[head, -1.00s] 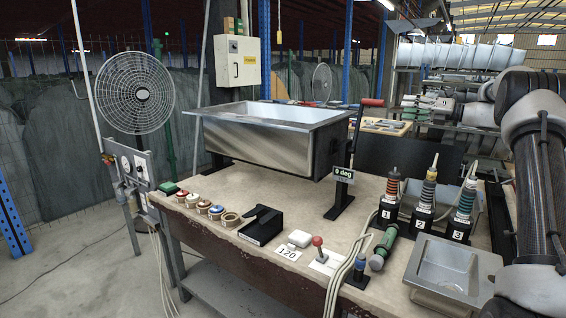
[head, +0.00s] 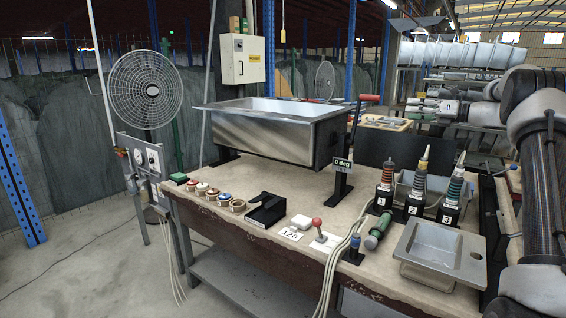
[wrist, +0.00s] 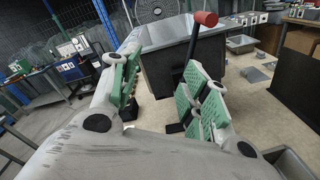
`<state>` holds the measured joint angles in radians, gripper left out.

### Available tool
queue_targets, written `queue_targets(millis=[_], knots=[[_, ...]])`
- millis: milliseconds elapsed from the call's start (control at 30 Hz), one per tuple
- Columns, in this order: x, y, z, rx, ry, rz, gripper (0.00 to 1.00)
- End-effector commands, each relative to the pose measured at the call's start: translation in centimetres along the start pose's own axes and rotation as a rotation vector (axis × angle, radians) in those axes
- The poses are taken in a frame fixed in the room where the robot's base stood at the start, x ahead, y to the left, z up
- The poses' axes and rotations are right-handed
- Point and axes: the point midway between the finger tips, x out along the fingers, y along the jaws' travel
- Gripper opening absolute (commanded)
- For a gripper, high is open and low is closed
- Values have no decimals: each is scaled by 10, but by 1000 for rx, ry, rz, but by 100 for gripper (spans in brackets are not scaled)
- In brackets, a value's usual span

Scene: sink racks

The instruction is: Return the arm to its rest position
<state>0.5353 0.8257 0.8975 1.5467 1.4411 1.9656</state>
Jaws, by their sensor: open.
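My arm stands at the right edge of the head view, where its gripper is out of sight. In the wrist view my gripper (wrist: 158,95) is open, with green pads on both fingers and nothing between them. Beyond the fingers is the metal sink (wrist: 172,62) with its red-handled lever (wrist: 205,19). In the head view the sink (head: 262,135) is level on its stand over the workbench (head: 290,215), beside a "0 deg" sign (head: 342,164).
Three numbered tools, one of them the middle tool (head: 419,185), stand at the bench's right. A fan (head: 146,90) stands left.

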Motion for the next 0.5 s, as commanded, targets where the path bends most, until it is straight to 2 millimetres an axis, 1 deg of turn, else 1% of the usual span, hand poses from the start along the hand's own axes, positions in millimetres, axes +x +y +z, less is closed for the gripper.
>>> queue_targets(millis=[67, 167, 233, 333, 367, 400, 433, 467, 500], knots=[[-2, -8, -12, -73, 27, -25, 46], [-8, -24, -39, -180, 87, -64, 46], [-13, -35, -64, -253, 143, -87, 46], [-26, -43, -102, -388, 253, -112, 46], [-31, -43, -114, -439, 294, -115, 46], [-38, -40, -130, -512, 356, -113, 46], [-44, -35, -143, -577, 410, -105, 46], [-50, -27, -155, -648, 469, -90, 46], [-59, -13, -172, -751, 554, -59, 46]])
